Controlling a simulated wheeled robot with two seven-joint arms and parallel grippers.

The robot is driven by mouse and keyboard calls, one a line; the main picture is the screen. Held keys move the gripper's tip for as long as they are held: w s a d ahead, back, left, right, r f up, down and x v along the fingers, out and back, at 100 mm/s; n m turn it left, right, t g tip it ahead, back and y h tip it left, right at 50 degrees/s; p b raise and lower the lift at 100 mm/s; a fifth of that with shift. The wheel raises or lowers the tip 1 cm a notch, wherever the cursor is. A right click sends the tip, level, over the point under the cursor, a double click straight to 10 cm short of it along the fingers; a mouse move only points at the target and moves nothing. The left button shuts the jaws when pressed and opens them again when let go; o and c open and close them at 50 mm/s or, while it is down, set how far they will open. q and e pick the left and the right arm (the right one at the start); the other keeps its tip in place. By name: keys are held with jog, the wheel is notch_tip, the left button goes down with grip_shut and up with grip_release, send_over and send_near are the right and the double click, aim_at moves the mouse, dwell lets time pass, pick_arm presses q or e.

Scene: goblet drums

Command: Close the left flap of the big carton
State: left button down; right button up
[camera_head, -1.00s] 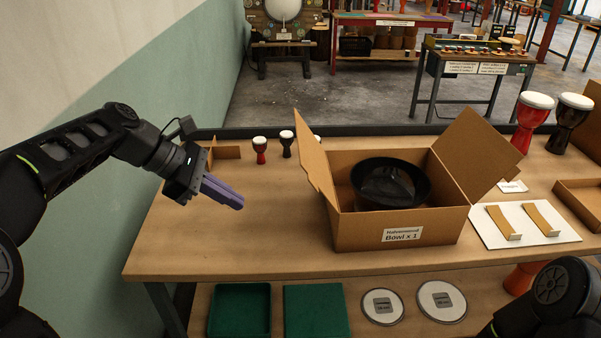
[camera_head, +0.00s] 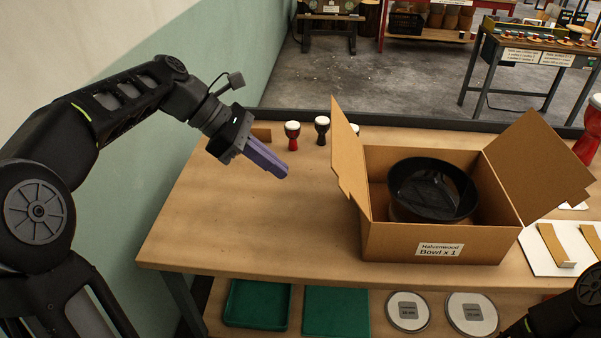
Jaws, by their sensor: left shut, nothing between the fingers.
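The big carton (camera_head: 392,243) stands on the workbench, labelled "Halvenwood Bowl x 1". A black bowl (camera_head: 432,190) sits inside it. Its left flap (camera_head: 348,160) stands up, nearly upright and leaning a little outward to the left. Its right flap (camera_head: 537,165) is open and leans outward to the right. My left gripper (camera_head: 283,172) has purple fingers, shut and empty. It is above the bench to the left of the left flap, apart from it. Of my right arm only a dark part shows at the lower right corner; its gripper is out of view.
Small goblet drums (camera_head: 292,135) stand behind my left gripper, one partly hidden by the left flap. A white board (camera_head: 540,262) with curved brown pieces lies right of the carton. Bare bench top (camera_head: 240,225) lies left of the carton. Green trays (camera_head: 258,304) and round discs are on the shelf below.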

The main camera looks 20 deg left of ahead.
pick_arm(q)
jog(key=w+d+f, duration=0.2)
jog(key=d+f, duration=0.2)
jog(key=d, duration=0.5)
jog(key=shift+w+d+f, duration=0.25)
jog(key=shift+w+d, duration=0.05)
jog(key=shift+d, duration=0.1)
